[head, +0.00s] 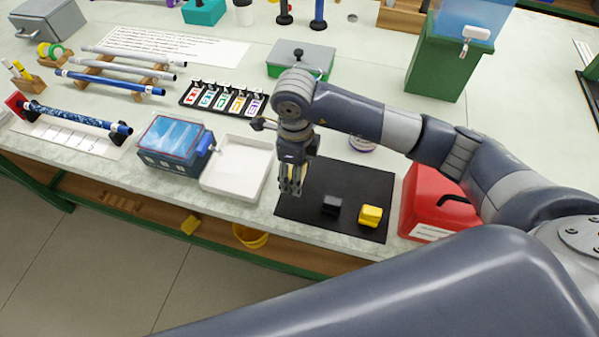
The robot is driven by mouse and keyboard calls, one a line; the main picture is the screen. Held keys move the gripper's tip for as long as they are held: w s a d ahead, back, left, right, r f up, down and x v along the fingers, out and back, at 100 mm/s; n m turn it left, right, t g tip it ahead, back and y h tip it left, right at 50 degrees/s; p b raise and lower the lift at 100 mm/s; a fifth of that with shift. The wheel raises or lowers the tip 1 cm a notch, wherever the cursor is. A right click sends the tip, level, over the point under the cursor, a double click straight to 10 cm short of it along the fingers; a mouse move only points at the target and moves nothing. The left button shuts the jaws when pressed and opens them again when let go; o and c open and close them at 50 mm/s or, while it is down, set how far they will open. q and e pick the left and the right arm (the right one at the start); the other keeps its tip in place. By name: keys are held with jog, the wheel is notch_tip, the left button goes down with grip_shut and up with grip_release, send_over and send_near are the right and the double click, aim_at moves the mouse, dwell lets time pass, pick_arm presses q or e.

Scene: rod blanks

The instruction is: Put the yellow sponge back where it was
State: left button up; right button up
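A yellow block that looks like the sponge (371,216) lies on the right part of a black mat (308,172), near the front edge of the worktop. My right gripper (291,190) points down over the mat's left edge, left of and apart from the yellow block. Its fingers look close together, but I cannot tell whether they are open or shut. I see nothing clearly held. My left gripper is not in view.
A black block (331,205) lies beside the yellow one. A white tray (237,167) and a blue box (173,147) stand left of the mat. A red container (432,205) stands to its right. A yellow bucket (250,237) is on the lower shelf.

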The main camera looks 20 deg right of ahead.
jog(key=shift+d+f, duration=0.15)
jog(key=shift+d, duration=0.35)
notch_tip(320, 180, down, 3)
jog(key=shift+p, duration=0.7)
jog(key=shift+f, duration=0.35)
jog(key=o, duration=1)
jog(key=shift+o, duration=0.2)
jog(key=shift+r, duration=0.1)
jog(key=shift+r, duration=0.2)
jog(key=shift+w+r+b, duration=0.1)
jog(key=shift+r+b, duration=0.2)
jog(key=shift+r, duration=0.05)
notch_tip(320, 180, up, 11)
jog(key=shift+a+r+b, duration=0.1)
jog(key=shift+b, duration=1)
